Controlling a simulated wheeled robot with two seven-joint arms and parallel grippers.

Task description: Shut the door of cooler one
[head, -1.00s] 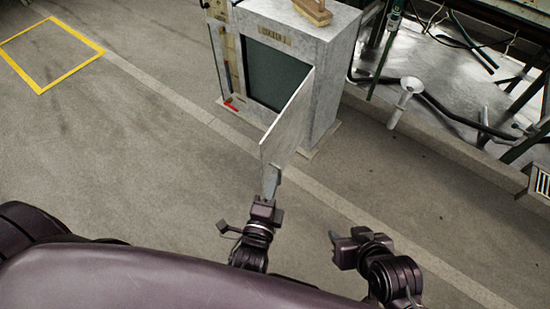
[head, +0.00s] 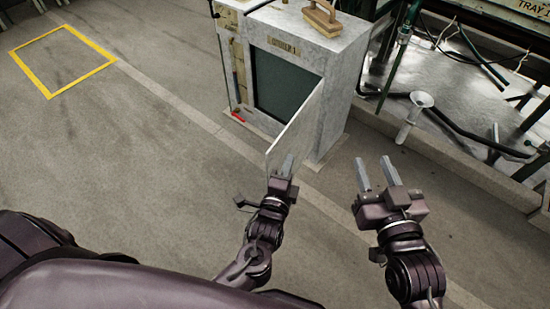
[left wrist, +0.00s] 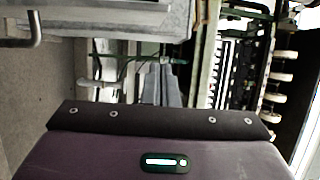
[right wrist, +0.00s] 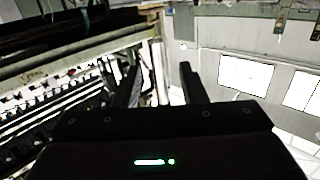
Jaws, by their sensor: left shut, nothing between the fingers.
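Cooler one is a grey stone-like cabinet (head: 338,105) with a nameplate and a dark opening (head: 280,85), at upper centre in the head view. Its pale door (head: 296,128) stands open, swung out from the right side of the opening towards me. My left gripper (head: 287,163) is shut and empty, its fingertips overlapping the lower free end of the door; I cannot tell whether they touch it. Its fingers also show close together in the left wrist view (left wrist: 166,82). My right gripper (head: 375,166) is open and empty, right of the door and apart from it.
A wooden-handled block (head: 321,18) sits on top of the cooler. A red item (head: 238,116) lies at its front left foot. A white funnel (head: 414,110), pipes and frames stand to the right. The floor at left, with a yellow outlined square (head: 64,92), is clear.

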